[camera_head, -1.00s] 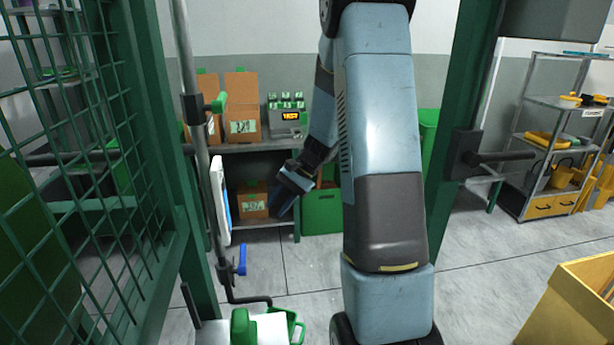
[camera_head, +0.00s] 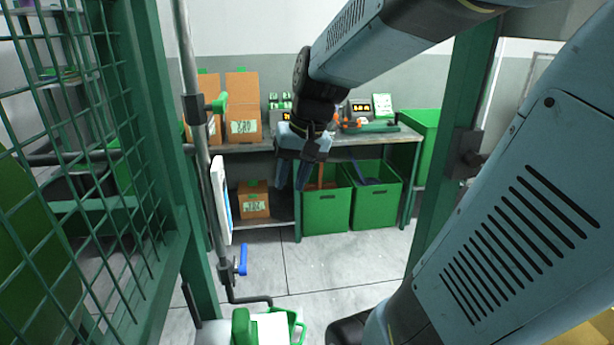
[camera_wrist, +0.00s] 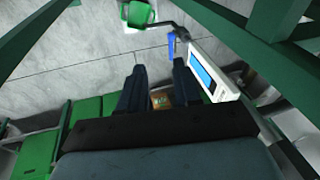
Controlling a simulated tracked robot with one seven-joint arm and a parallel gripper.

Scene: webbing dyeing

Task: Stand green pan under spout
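A green pan (camera_head: 297,322) with a raised rim is at the bottom edge of the head view, partly cut off, beside a pale surface. Green also shows at the top of the wrist view (camera_wrist: 145,14). The spout (camera_head: 262,299) is the end of a dark bent pipe with a blue valve handle (camera_head: 242,258). It comes out just above the pan's area; whether the pan is directly under it I cannot tell. My gripper (camera_head: 292,186) is raised in mid-air, well apart from the pan. Its two fingers are apart and empty in the wrist view (camera_wrist: 160,72).
A white panel with a blue screen (camera_head: 221,200) hangs on the upright pipe. A green mesh fence (camera_head: 95,170) stands left and a green post (camera_head: 445,165) right. Behind are a bench with boxes and green bins (camera_head: 326,210). The floor between is clear.

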